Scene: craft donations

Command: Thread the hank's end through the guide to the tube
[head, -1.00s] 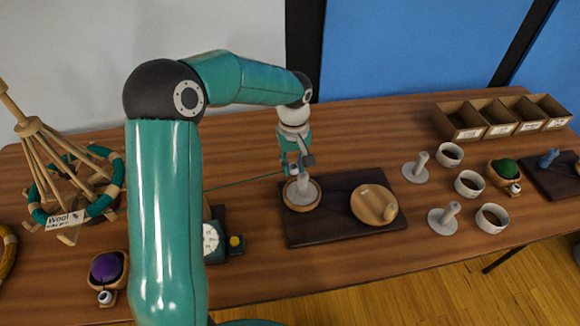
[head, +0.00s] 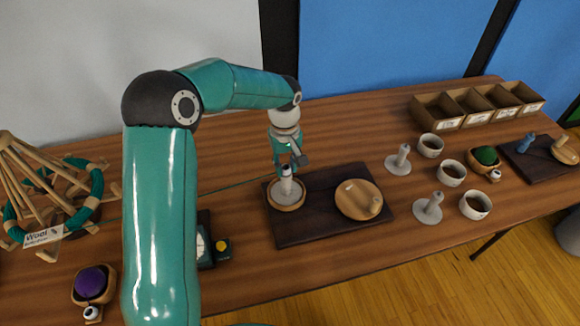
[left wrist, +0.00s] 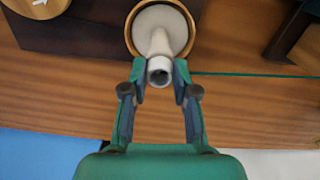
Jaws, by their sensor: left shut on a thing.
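The hank (head: 97,184) is a green ring of yarn with tan ties on a wooden swift at the left. Its green yarn (head: 238,184) runs right, passing behind my left arm, to my left gripper (head: 286,166). The pale tube (head: 287,188) stands upright in a round wooden dish (head: 287,207). A device with a dial (head: 203,246) is partly hidden by my arm; I cannot make out the guide.
The dark board (head: 318,229) also holds a wooden disc with a peg (head: 356,201). White posts, white cups (head: 451,174) and a bowl with a green ball (head: 485,158) stand right. Open boxes (head: 465,109) are behind. A purple ball (head: 90,282) sits front left.

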